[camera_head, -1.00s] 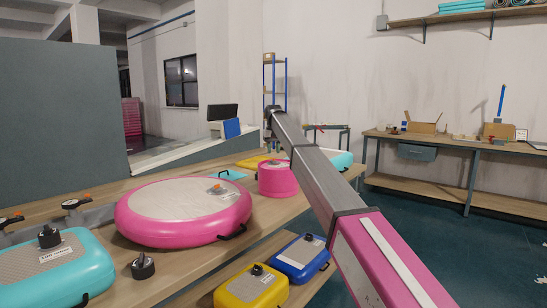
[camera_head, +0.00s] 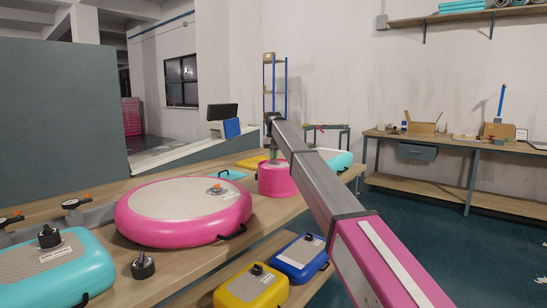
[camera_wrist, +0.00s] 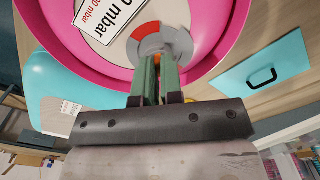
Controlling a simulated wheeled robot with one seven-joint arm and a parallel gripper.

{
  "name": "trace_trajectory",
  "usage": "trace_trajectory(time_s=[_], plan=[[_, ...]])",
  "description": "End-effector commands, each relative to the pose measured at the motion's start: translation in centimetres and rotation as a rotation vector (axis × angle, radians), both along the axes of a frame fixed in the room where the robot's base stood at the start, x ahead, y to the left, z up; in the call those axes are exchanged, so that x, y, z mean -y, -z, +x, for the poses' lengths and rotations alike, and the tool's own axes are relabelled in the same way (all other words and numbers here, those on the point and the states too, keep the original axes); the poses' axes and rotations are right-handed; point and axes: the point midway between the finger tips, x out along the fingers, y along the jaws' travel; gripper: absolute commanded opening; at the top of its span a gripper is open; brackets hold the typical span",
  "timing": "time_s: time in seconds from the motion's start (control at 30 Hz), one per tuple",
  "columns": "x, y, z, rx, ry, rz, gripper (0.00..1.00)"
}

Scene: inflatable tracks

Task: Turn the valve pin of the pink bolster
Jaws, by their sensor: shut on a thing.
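The pink bolster (camera_head: 278,181) is a short pink drum with a pale top, standing on the wooden bench. My gripper (camera_head: 274,158) points down over its top, at the end of my outstretched arm. In the wrist view the bolster's pink rim (camera_wrist: 222,40) surrounds a white top. Its valve (camera_wrist: 147,45) has a grey ring with a red section. My gripper (camera_wrist: 157,62) has green fingers shut on the valve pin, of which only a little orange shows between them. The fingers hide most of the pin.
A large round pink cushion (camera_head: 150,203) lies on the bench nearer me. A turquoise block (camera_head: 90,265) stands front left. A light turquoise cushion (camera_head: 337,160) is just right of the bolster. A flat turquoise piece with a black handle (camera_wrist: 262,76) lies beside the bolster.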

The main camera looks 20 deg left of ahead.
Motion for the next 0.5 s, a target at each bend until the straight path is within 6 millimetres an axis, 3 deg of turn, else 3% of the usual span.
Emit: trace_trajectory(time_s=[0.5], plan=[[0.01, -0.03, -0.02, -0.001, 0.346, 0.000, 0.00]])
